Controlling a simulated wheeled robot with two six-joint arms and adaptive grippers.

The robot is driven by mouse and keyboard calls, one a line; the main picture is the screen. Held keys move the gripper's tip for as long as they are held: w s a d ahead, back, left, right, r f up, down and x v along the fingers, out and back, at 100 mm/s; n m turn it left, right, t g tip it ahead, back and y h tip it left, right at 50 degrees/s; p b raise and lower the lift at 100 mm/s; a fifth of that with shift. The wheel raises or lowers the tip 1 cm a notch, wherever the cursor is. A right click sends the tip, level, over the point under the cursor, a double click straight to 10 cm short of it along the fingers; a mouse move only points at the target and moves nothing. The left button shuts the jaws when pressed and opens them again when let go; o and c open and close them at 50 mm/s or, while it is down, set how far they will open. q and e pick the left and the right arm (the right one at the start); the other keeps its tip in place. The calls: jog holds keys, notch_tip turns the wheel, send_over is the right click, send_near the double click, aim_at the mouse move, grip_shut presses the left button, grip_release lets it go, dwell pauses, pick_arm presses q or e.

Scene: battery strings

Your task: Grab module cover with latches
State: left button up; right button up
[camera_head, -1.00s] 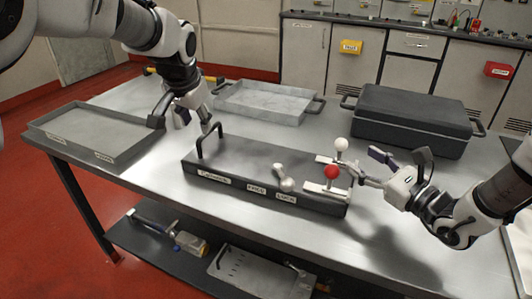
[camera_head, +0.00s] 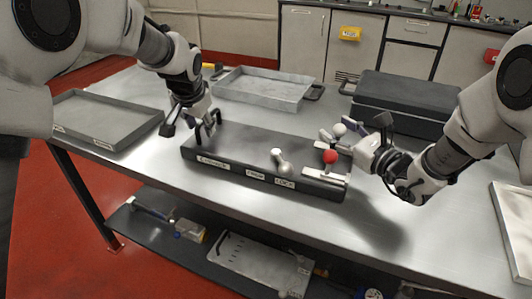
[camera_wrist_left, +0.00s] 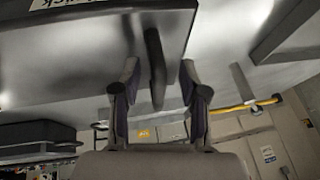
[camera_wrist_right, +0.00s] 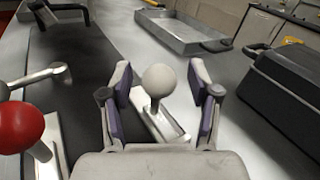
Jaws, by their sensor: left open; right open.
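The module cover (camera_head: 240,152) is a long dark grey slab with white labels along its front edge, lying on the metal table. A dark handle stands at its left end; the handle (camera_wrist_left: 155,68) shows in the left wrist view between the open fingers of my left gripper (camera_wrist_left: 158,85). My left gripper (camera_head: 208,122) is at that end. At the right end are a red-knobbed latch (camera_head: 330,157) and a white-knobbed latch (camera_head: 339,130). My right gripper (camera_wrist_right: 158,90) is open, its fingers on either side of the white knob (camera_wrist_right: 159,80). Contact is not clear.
A grey lever (camera_head: 281,162) sits on the cover's front part. An empty tray (camera_head: 105,145) lies left, a metal tray (camera_head: 262,107) behind, and a dark lidded case (camera_head: 405,98) at back right. A lower shelf (camera_head: 165,228) holds tools.

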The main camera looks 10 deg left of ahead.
pick_arm(q)
jog(key=c, duration=0.8)
pick_arm(e)
jog(key=c, duration=0.8)
pick_arm(q)
grip_shut()
pick_arm(e)
grip_shut()
pick_arm(q)
jog(key=shift+r, duration=0.15)
pick_arm(e)
jog(key=shift+r, duration=0.2)
